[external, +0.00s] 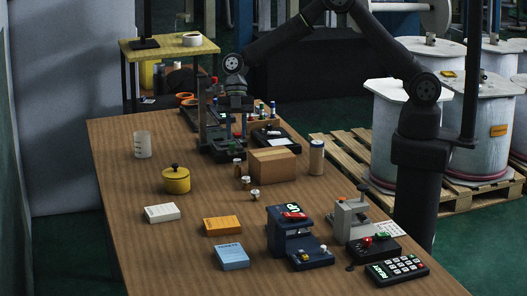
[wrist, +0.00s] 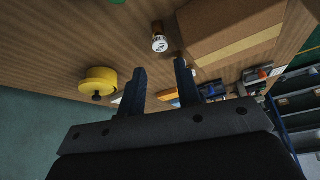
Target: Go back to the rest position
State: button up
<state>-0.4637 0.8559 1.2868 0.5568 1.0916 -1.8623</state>
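My gripper (wrist: 160,68) is open in the wrist view, with its two dark fingers apart and nothing between them. In the external view its dark body (external: 237,103) hangs over the far part of the wooden table (external: 130,185), in front of a dark tower-like device (external: 211,138) and partly merging with it. My fingertips cannot be told apart there. A small capped bottle (wrist: 159,38) stands past the fingertips in the wrist view, beside a cardboard box (wrist: 225,25). The box (external: 274,165) also shows in the external view.
A yellow pot (external: 176,181), a clear beaker (external: 142,145) and several small boxes, including an orange one (external: 222,226), stand at left and front. A blue device (external: 290,231) and keypad (external: 398,268) are at front right. Small bottles stand left of the cardboard box.

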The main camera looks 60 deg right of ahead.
aim_at(237, 160)
jog(key=x, duration=1)
jog(key=shift+s+a+f, duration=0.1)
jog(key=shift+a+f, duration=0.05)
jog(key=shift+f, duration=0.1)
notch_tip(237, 160, up, 8)
jog(key=shift+r, duration=0.2)
jog(key=shift+s+f+m, duration=0.1)
jog(key=shift+s+m, duration=0.05)
jog(key=shift+m, duration=0.25)
jog(key=shift+s+a+r+m+t+h, duration=0.5)
jog(key=shift+m+t, duration=0.65)
jog(key=shift+m, duration=1.65)
jog(key=shift+s+a+r+m+t+h, duration=0.1)
jog(key=shift+s+r+m+t+h, duration=0.55)
jog(key=shift+m, duration=2.15)
jog(key=shift+s+a+r+m+t+h, duration=0.1)
jog(key=shift+s+a+m+t, duration=0.4)
jog(key=shift+m+t, duration=1.7)
jog(key=shift+s+d+m+g, duration=0.1)
jog(key=shift+m+g, duration=0.5)
jog(key=shift+m, duration=0.1)
